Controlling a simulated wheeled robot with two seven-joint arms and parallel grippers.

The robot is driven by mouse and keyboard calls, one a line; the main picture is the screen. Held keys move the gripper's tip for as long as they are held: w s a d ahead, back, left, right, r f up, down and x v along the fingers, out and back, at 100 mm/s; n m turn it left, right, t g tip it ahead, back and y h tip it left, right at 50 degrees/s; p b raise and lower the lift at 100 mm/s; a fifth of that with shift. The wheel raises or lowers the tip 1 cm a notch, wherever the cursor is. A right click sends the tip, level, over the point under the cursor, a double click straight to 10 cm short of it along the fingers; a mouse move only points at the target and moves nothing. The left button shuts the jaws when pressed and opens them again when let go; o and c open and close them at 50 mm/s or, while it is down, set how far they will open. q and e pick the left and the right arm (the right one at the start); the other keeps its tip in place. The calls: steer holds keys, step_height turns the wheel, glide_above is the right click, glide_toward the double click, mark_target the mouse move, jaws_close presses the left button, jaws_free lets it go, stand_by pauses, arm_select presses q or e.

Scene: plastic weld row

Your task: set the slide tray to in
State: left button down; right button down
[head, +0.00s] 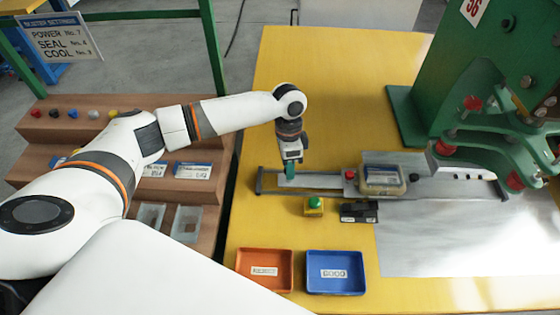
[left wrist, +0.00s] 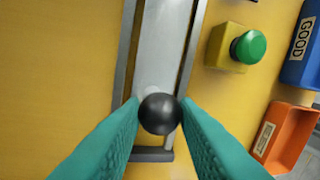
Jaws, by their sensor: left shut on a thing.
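The slide tray is a long pale metal strip (head: 322,181) between two grey rails on the yellow table; it also shows in the left wrist view (left wrist: 162,45). A round black knob (left wrist: 160,113) stands at the strip's near end. My left gripper (head: 289,175) points down at the left end of the rails. Its teal fingers (left wrist: 160,118) are shut on the black knob, one on each side. The fingers and wrist hide the knob in the head view. My right gripper is not in view.
A beige block with a blue label (head: 383,180) sits midway along the rails. A green press (head: 470,90) stands at the right. A green button on a yellow box (head: 314,205), a black device (head: 359,212), an orange tray (head: 264,286) and a blue tray (head: 335,288) are in front.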

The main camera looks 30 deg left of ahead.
arm_select(q)
glide_above(337, 180)
steer(key=shift+d, duration=0.1)
stand_by(0.5)
steer(key=c, duration=1.1)
jaws_free()
steer(key=r, duration=0.4)
steer(key=w+a+r, duration=0.1)
steer(key=r, duration=0.7)
steer(key=shift+w+a, duration=0.2)
steer(key=shift+w, duration=0.15)
